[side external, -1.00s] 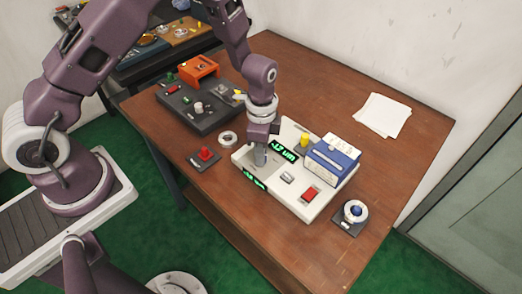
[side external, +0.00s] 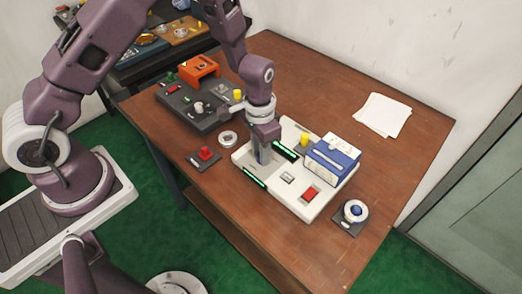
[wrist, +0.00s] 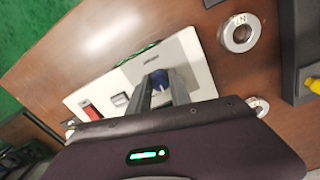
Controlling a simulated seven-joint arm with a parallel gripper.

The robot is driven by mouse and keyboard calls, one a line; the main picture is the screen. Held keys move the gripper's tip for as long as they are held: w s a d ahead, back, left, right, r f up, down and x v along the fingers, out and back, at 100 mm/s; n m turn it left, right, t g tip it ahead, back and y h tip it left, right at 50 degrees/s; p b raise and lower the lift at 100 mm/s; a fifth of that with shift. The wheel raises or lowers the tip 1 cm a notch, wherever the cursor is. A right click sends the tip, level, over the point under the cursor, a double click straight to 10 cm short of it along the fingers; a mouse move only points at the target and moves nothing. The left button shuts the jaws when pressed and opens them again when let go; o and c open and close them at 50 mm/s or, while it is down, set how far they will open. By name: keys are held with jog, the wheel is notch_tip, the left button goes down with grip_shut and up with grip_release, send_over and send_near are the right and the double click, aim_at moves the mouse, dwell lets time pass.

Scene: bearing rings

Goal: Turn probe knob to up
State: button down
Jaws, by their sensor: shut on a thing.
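The probe knob (wrist: 159,77) shows as a dark blue piece between my fingertips in the wrist view. My gripper (wrist: 162,92) is shut on it. In the side view my gripper (side external: 262,158) points down at the left part of the white gauge unit (side external: 325,210), and the fingers hide the knob. The knob's pointing direction cannot be made out. The unit's display (side external: 285,150) is dark with green edges and no readable digits.
A red rocker switch (side external: 310,193) and a small grey button (side external: 287,178) sit on the unit. A blue-and-white box (side external: 333,160) and a yellow knob (side external: 305,139) stand behind. A loose ring (side external: 228,138) and red push-button (side external: 205,154) lie left. A ring on a stand (side external: 355,211) is right.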

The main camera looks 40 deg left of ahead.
jog(key=n, duration=0.5)
jog(key=shift+n, duration=2.3)
jog(key=shift+d, duration=0.1)
jog(key=c, duration=1.2)
grip_release()
jog(key=shift+r, duration=0.15)
notch_tip(320, 180, up, 7)
jog(key=shift+f, duration=0.1)
